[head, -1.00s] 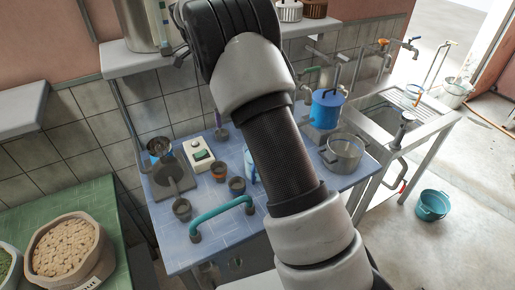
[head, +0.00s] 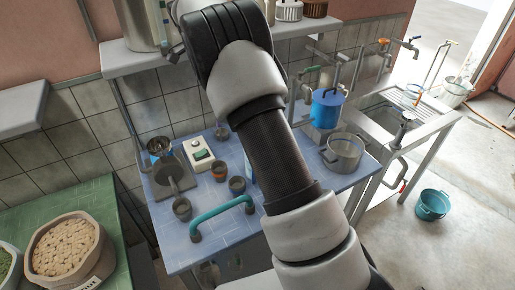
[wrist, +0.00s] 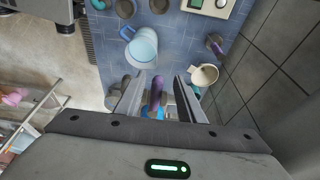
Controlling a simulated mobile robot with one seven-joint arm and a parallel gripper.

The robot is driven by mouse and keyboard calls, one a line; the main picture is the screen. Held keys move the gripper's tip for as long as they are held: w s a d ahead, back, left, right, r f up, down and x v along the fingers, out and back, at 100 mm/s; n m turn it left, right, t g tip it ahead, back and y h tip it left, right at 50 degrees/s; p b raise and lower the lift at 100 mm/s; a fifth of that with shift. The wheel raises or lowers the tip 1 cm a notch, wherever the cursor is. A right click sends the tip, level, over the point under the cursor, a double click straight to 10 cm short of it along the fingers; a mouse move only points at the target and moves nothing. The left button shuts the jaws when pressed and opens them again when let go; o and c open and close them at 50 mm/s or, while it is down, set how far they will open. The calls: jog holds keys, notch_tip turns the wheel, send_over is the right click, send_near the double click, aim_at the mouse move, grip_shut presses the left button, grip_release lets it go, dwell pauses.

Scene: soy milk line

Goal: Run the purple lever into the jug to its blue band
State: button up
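In the wrist view, the purple lever (wrist: 156,90) stands between the two fingers of my gripper (wrist: 157,86). The gripper is open, with a gap on each side of the lever. A light-blue jug (wrist: 144,46) with a handle on its left stands on the blue-tiled counter, beyond the fingertips. I cannot make out its band or the level inside. A blue thing below the lever is partly hidden by the gripper body. In the head view, my arm hides the gripper and the lever, and most of the jug.
A pale cup or funnel (wrist: 204,75) sits just right of the fingers, and another purple-handled thing (wrist: 214,43) is near the tiled wall. The head view shows a blue pot (head: 326,108), a steel pot (head: 343,153), several small cups and a teal rail (head: 222,213) on the counter.

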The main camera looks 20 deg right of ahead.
jog(key=shift+s+r, duration=0.1)
jog(key=shift+r, duration=3.35)
jog(key=s+d+r+n+y, duration=0.1)
jog(key=s+r+n, duration=0.15)
jog(key=r, duration=0.45)
jog(key=s+d+r+n, duration=0.1)
jog(key=s+r, duration=0.3)
jog(key=r, duration=0.2)
jog(key=s+d+r+n+t+y, duration=0.15)
jog(key=s+n, duration=0.25)
jog(key=s, duration=0.7)
jog(key=s+a+f+n+t, duration=0.1)
jog(key=s+f+n, duration=0.3)
jog(key=s, duration=0.6)
jog(key=s+a+f+n+t, duration=0.1)
jog(key=s+f+n, duration=0.3)
jog(key=s+f, duration=0.4)
jog(key=s+t+y, duration=0.1)
jog(key=s, duration=0.2)
jog(key=shift+s, duration=0.2)
